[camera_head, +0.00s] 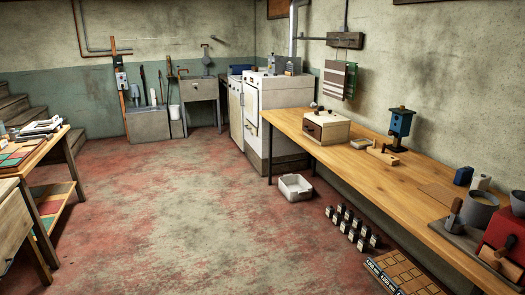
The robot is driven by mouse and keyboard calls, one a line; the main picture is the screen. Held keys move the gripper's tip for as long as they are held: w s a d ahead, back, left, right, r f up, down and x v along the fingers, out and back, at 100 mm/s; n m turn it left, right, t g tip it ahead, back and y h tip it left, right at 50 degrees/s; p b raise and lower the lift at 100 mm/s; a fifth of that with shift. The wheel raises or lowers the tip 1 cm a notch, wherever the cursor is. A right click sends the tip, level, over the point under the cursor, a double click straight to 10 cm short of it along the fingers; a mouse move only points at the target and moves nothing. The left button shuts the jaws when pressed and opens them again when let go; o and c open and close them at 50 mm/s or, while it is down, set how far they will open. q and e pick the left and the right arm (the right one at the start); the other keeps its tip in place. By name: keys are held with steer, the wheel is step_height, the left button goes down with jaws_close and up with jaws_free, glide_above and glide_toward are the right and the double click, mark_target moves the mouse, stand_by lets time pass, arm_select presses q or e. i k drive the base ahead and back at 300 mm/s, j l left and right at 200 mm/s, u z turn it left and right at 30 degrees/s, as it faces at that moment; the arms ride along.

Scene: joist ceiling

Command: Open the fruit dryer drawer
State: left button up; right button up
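A small cream box with a darker brown front panel stands on the wooden workbench at the right, near its far end. It looks like the fruit dryer (334,125). The brown panel with a small dark knob looks like its drawer (312,131), and it appears closed. Small dark items sit on top of the box. Neither of my grippers is in view.
The long workbench (400,185) runs along the right wall. A white bin (295,187), small black-and-white items (352,228) and a tile-patterned crate (400,275) stand on the floor beside it. Another table (38,150) is at left. The middle floor (190,200) is clear.

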mark_target(314, 130)
steer(key=i+l+z, duration=0.25)
steer(key=i, duration=0.45)
steer(key=i+l+z, duration=0.2)
steer(key=i, duration=0.5)
steer(key=i+z, duration=0.25)
steer(key=i, duration=0.5)
steer(key=i+z, duration=0.2)
steer(key=i, duration=0.5)
steer(key=i+j+z, duration=0.25)
steer(key=i, duration=0.45)
